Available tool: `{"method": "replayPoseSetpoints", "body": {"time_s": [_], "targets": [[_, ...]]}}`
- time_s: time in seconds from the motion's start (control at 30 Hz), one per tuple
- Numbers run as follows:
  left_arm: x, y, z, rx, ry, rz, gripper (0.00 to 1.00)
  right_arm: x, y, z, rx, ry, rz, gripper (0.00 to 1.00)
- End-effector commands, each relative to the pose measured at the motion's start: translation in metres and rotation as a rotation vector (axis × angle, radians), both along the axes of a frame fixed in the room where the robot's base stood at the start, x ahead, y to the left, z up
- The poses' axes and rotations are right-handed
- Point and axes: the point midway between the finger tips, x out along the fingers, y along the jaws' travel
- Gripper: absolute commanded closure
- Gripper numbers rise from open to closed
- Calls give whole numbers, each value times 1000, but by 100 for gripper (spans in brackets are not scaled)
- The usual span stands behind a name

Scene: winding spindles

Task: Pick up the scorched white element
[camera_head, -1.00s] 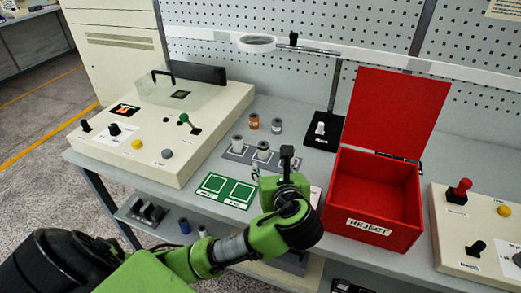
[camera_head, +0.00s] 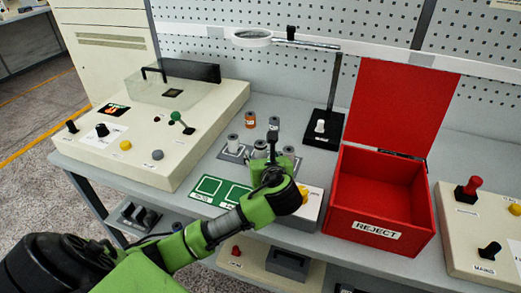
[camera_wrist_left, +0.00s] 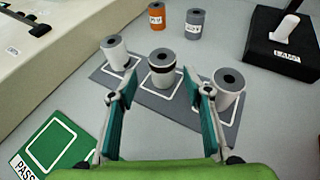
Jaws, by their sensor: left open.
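The scorched white element (camera_wrist_left: 162,68) stands upright in the middle square of a grey mat (camera_wrist_left: 188,107), with a dark band around it below its grey top. A plain white element (camera_wrist_left: 115,54) stands to its left and another (camera_wrist_left: 229,90) to its right. My left gripper (camera_wrist_left: 163,100) is open and empty, its teal fingers on either side of the line to the banded element, with a gap short of it. In the head view the left gripper (camera_head: 272,158) is over the mat's right part and partly hides it. The right gripper is not in view.
Orange (camera_wrist_left: 156,16) and grey (camera_wrist_left: 194,23) spindles stand behind the mat. A black lamp base (camera_wrist_left: 283,45) is at the back right. Green cards (camera_head: 207,188) lie in front. The open red reject box (camera_head: 375,239) stands right, a beige console (camera_head: 150,165) left.

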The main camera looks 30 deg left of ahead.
Motion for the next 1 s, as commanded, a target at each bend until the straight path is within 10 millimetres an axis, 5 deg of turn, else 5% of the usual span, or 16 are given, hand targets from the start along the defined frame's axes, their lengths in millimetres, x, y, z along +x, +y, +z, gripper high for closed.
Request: {"method": "replayPoseSetpoints", "body": {"time_s": [0.23, 0.53, 0.73, 1.0], "targets": [[27, 20, -12, 1, 2, 1, 55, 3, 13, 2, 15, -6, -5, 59], [31, 24, -15, 0, 1, 0, 55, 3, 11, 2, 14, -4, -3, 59], [31, 24, -15, 0, 1, 0, 97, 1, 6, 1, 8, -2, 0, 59], [31, 24, -14, 1, 1, 0, 97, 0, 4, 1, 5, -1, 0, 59]]}}
